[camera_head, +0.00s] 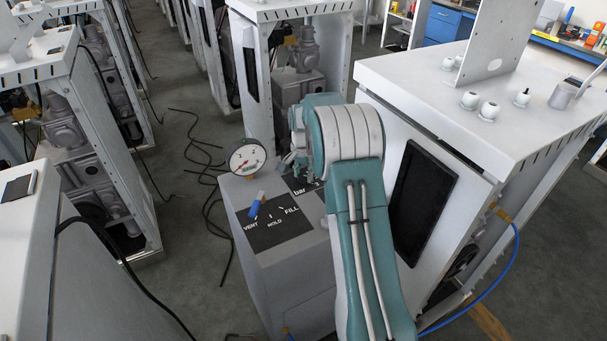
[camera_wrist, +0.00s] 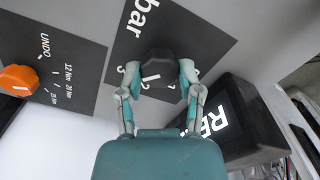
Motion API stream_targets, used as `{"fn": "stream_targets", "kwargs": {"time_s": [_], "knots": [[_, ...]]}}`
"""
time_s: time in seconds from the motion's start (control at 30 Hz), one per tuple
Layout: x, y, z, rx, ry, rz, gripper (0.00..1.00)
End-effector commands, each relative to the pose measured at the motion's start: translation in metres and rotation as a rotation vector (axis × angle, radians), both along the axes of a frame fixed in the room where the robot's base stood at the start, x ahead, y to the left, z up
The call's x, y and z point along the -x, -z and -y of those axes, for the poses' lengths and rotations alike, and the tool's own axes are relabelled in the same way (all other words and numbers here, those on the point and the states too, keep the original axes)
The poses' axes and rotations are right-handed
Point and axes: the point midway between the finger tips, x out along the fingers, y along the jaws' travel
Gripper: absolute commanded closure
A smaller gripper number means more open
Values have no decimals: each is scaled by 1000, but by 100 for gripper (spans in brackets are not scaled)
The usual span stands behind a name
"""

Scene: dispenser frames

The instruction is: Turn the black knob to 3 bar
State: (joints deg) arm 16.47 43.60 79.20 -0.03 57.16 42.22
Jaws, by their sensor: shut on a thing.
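The black knob (camera_wrist: 157,61) sits on a dark plate (camera_wrist: 188,42) marked "bar" in the wrist view. My gripper (camera_wrist: 157,73) has one finger on each side of the knob and is shut on it. White scale figures show at the knob's near side, with a 2 readable; the others are partly covered, so I cannot tell the exact setting. In the head view the bar plate (camera_head: 300,186) is on top of a grey cabinet, and my arm hides the knob. A round gauge (camera_head: 246,157) with a red needle pointing lower left stands beside the plate.
A blue-handled lever (camera_head: 257,205) stands on the VENT/HOLD/FILL plate (camera_head: 272,229). An orange knob (camera_wrist: 18,79) is at the left of the wrist view. A dark box with white letters (camera_wrist: 232,118) is close on the right. A white-topped cabinet (camera_head: 420,85) stands right of my arm.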

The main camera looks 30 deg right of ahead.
Motion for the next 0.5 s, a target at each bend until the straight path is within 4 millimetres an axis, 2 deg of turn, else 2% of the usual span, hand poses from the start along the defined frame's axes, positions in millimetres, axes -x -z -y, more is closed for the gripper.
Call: {"fn": "stream_targets", "kwargs": {"time_s": [0.37, 0.4, 0.47, 0.5], "knots": [[1, 4, -2, -4, 5, -5, 100], [1, 4, -2, -4, 5, -5, 49], [1, 3, -2, -4, 5, -5, 22], [1, 3, -2, -3, 5, -4, 19]]}}
